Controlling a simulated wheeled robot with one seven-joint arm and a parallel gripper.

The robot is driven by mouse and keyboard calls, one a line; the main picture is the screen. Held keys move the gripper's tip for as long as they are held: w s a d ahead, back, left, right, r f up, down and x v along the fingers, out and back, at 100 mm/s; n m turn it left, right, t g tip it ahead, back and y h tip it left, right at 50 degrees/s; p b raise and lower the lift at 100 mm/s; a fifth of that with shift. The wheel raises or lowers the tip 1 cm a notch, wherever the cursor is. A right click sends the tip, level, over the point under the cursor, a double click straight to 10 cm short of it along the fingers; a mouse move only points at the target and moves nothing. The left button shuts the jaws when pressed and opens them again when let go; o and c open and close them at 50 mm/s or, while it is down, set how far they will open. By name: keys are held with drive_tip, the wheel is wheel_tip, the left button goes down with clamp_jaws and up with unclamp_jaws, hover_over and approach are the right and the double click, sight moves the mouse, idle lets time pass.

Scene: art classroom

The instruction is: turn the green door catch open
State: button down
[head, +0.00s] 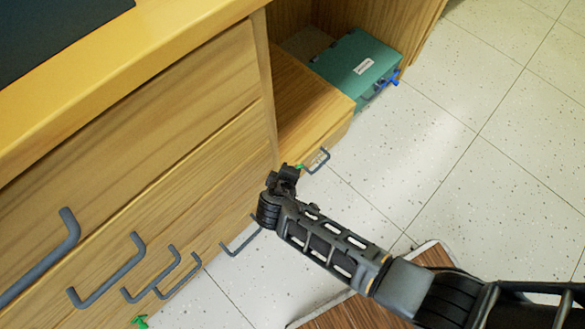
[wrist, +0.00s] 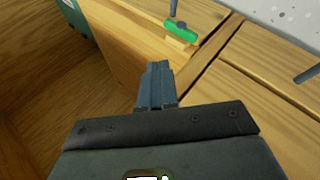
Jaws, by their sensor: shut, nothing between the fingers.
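A green catch (wrist: 181,29) sits at the far edge of a wooden front in the wrist view, its bar lying crosswise over a small wooden block. In the head view only a bit of green (head: 299,167) shows beside my gripper (head: 284,174). My gripper's fingers also show in the wrist view (wrist: 157,72); they are together and empty, pointing towards the catch with a gap between. A second green piece (head: 139,321) shows low on the drawer fronts in the head view.
Several grey bar handles (head: 110,272) stick out from the wooden cabinet fronts (head: 150,130). A teal box (head: 355,62) with a blue piece (head: 393,77) stands in the open compartment behind. The speckled floor (head: 420,150) at right is clear; a brown mat (head: 365,314) lies under my arm.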

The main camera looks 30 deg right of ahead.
drive_tip(key=s+a+r+p, duration=0.1)
drive_tip(key=s+a+r, duration=0.2)
drive_tip(key=s+a, duration=0.1)
drive_tip(key=shift+s+a+r+p, duration=0.25)
drive_tip(key=shift+s+a+p, duration=0.05)
drive_tip(key=shift+a+p, duration=0.1)
idle(0.4)
drive_tip(key=s+d+m+y, duration=0.15)
drive_tip(key=s+y, duration=0.35)
drive_tip(key=s, duration=0.8)
drive_tip(key=s+d+r+m+t+y, duration=0.25)
drive_tip(key=s+r, duration=0.55)
drive_tip(key=r, duration=0.4)
drive_tip(key=s+d+r+m+t+h, duration=0.1)
drive_tip(key=s+d+r+m+t, duration=0.2)
drive_tip(key=r, duration=0.8)
drive_tip(key=s+d+r+t+h, duration=0.15)
drive_tip(key=d+r, duration=0.25)
drive_tip(key=r, duration=0.7)
wheel_tip(320, 180, up, 24)
drive_tip(key=t+p, duration=0.1)
drive_tip(key=p, duration=2.1)
drive_tip(key=shift+s+d+f+m+y, duration=0.25)
drive_tip(key=shift+s+m+y, duration=0.05)
